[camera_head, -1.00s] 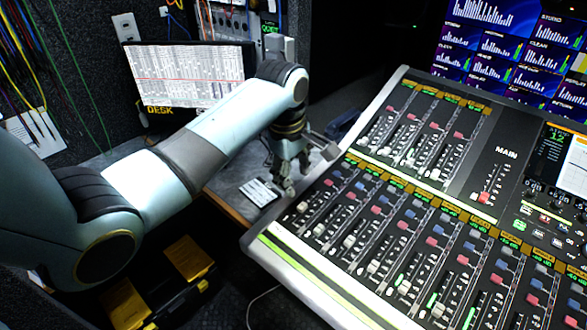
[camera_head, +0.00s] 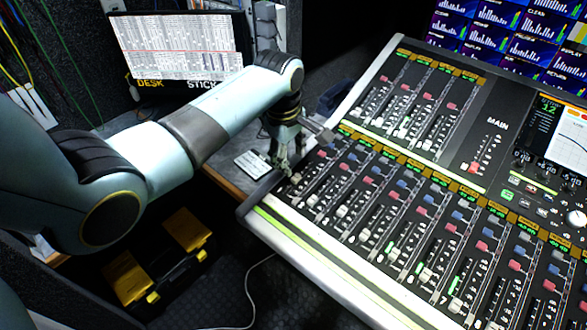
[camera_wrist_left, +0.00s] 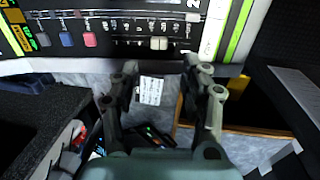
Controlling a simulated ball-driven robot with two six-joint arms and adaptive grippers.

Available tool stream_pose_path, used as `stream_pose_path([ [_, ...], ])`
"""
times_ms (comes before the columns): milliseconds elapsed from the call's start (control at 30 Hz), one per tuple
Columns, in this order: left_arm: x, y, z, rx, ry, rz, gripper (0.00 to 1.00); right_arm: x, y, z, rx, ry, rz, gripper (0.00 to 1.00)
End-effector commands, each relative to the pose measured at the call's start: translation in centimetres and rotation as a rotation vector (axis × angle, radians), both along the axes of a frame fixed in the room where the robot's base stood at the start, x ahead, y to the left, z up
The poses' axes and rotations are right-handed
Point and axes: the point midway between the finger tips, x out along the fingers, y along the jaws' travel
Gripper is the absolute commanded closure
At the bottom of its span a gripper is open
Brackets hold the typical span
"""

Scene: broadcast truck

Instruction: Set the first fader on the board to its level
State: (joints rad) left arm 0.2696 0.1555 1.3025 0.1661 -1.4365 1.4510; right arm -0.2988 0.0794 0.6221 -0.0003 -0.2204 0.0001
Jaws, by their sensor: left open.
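The mixing board (camera_head: 330,285) slopes across the right half of the head view, with rows of faders. The first fader (camera_head: 296,178) has a pale cap at the left end of the front row. It seems to be the pale cap (camera_wrist_left: 158,43) ahead of the fingers in the left wrist view. My left gripper (camera_head: 284,163) is at the board's left edge, close beside that cap. In the left wrist view my left gripper (camera_wrist_left: 158,68) has its fingers spread and empty, with the cap beyond the tips. My right gripper is not in view.
A desk screen (camera_head: 180,45) stands behind my left arm. A white card (camera_head: 252,164) lies on the grey desk beside the board. A black and yellow case (camera_head: 160,265) and a cable (camera_head: 255,290) are on the floor below. Neighbouring faders sit close to the first one.

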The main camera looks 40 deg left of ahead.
Motion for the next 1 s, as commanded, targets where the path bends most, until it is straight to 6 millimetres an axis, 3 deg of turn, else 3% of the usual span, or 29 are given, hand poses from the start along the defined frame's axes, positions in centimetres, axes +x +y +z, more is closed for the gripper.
stream_pose_path([
  [100, 0.3, -0.1, -2.6, -0.001, 0.002, -0.001, 0.54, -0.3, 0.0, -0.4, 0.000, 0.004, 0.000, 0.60],
  [300, 0.8, -0.1, -5.6, -0.001, 0.000, 0.000, 0.54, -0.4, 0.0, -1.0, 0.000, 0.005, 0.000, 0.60],
  [733, 0.9, -0.1, -6.7, 0.000, -0.001, -0.001, 0.54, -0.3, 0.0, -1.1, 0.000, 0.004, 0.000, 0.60],
  [1000, 0.9, -0.1, -6.7, 0.000, -0.001, -0.001, 0.89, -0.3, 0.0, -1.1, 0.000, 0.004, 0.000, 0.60],
])
